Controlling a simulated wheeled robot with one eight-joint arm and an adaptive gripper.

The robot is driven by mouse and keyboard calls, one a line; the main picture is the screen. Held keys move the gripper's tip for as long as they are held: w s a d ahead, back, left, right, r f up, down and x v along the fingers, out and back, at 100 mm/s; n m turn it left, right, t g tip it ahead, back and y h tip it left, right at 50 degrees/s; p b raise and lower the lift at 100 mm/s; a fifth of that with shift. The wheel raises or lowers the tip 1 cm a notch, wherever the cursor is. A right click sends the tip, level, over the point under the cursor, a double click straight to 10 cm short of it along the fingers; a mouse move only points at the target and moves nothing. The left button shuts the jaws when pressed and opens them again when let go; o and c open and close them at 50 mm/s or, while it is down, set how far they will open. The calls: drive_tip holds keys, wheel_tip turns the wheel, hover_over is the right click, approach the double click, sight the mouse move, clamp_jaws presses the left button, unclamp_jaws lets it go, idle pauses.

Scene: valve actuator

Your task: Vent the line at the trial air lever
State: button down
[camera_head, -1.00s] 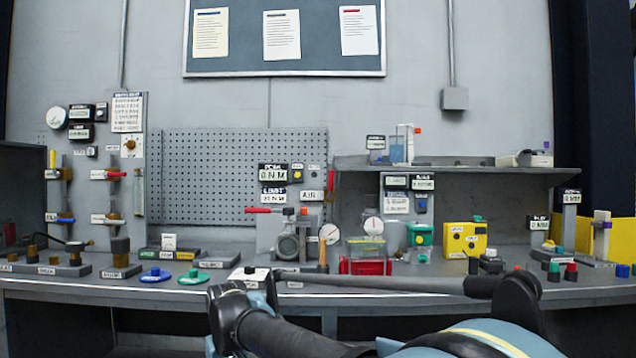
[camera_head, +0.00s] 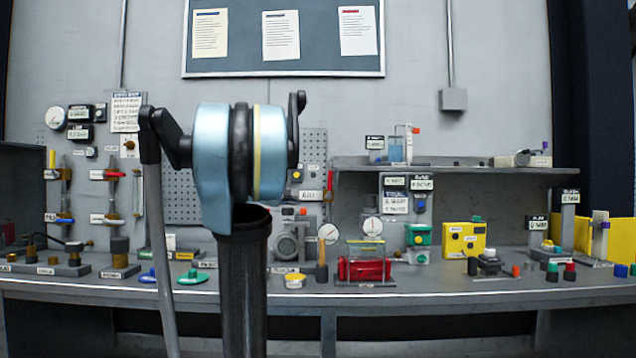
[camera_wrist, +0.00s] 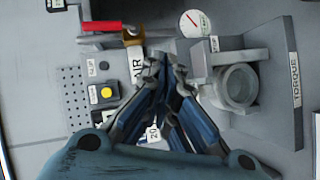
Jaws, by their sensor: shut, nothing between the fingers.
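In the wrist view, a lever with a red handle (camera_wrist: 100,26) sits on a brass valve body (camera_wrist: 133,36), beside a plate marked AIR (camera_wrist: 137,67). The handle lies nearly level in that view. My gripper (camera_wrist: 163,62) is shut and empty, its fingertips just below and right of the brass body as pictured. I cannot tell whether they touch anything.
A round gauge (camera_wrist: 195,22), a grey ring-shaped housing (camera_wrist: 237,85) and a TORQUE plate (camera_wrist: 296,82) stand close on the right in the wrist view. A yellow button (camera_wrist: 106,92) is at left. In the head view, a red container (camera_head: 364,269) stands on the bench.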

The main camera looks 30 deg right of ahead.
sight(330, 185)
drive_tip(key=w+d+r+n+t+h, duration=0.1)
drive_tip(key=w+d+r+n+h, duration=0.1)
drive_tip(key=w+d+r, duration=0.6)
drive_tip(key=s+d+x, duration=0.1)
drive_tip(key=s+x, duration=0.1)
drive_tip(key=x, duration=0.8)
drive_tip(key=shift+d+r+t, duration=0.3)
drive_tip(key=shift+t, duration=0.1)
drive_tip(key=shift+a, duration=0.15)
